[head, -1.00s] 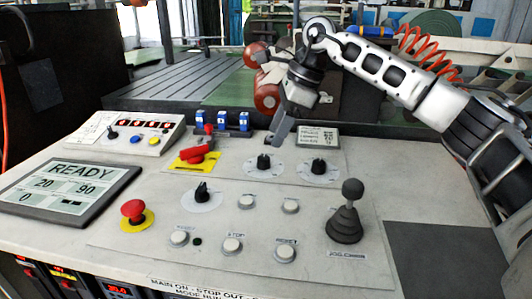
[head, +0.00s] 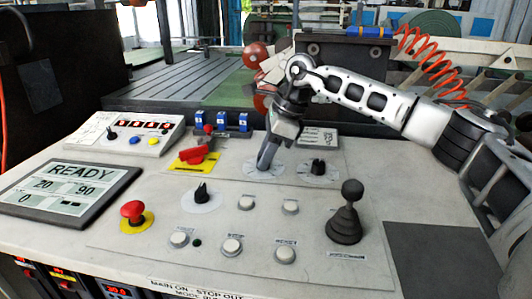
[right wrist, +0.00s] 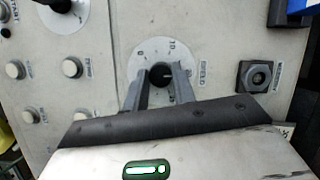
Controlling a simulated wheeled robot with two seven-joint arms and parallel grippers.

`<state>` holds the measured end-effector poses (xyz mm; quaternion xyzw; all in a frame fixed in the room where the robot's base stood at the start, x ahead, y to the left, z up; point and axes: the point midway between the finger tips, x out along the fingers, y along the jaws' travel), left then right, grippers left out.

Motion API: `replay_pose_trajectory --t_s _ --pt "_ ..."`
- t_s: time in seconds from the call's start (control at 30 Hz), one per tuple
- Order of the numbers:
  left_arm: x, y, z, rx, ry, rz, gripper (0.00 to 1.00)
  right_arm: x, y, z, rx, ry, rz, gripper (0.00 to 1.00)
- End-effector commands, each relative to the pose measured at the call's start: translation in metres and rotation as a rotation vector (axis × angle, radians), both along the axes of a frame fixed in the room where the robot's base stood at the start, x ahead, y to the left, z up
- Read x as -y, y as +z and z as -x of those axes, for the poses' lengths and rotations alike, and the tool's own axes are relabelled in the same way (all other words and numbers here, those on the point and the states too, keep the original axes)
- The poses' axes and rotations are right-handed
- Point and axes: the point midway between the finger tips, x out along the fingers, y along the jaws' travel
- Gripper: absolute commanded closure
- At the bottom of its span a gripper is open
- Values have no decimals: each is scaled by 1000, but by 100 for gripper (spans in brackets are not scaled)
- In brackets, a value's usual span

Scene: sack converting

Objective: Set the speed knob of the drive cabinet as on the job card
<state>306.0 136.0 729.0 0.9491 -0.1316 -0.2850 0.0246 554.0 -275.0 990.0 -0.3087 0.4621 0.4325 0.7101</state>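The drive cabinet's sloped panel (head: 130,215) carries two dark knobs on pale round dials at the back. My right gripper (head: 265,165) points down over the left one and hides most of it. In the right wrist view its two fingers (right wrist: 160,82) stand on either side of that dark knob (right wrist: 160,72), on a white dial (right wrist: 142,60) with printed marks. Whether they touch it I cannot tell. The second dial knob (head: 318,167) stands free to the right. A small framed card (head: 318,136) lies behind it, its text too small to read. My left gripper is out of view.
A joystick (head: 346,215) stands at the panel's right. A red emergency button (head: 132,211), a selector knob (head: 202,193) and several white push buttons lie in front. A red handle (head: 197,158) on a yellow plate is close left of the gripper. A screen (head: 68,190) reads READY.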

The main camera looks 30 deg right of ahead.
Motion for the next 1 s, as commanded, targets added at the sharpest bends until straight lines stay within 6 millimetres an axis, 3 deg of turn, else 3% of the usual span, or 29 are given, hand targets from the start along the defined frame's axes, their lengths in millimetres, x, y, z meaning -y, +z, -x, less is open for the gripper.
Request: replay_pose_trajectory --t_s 0.37,1.0 --pt "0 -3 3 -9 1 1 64 0 0 1 0 -78 1 96" --pt "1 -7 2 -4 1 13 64 -2 0 2 3 -500 0 96"
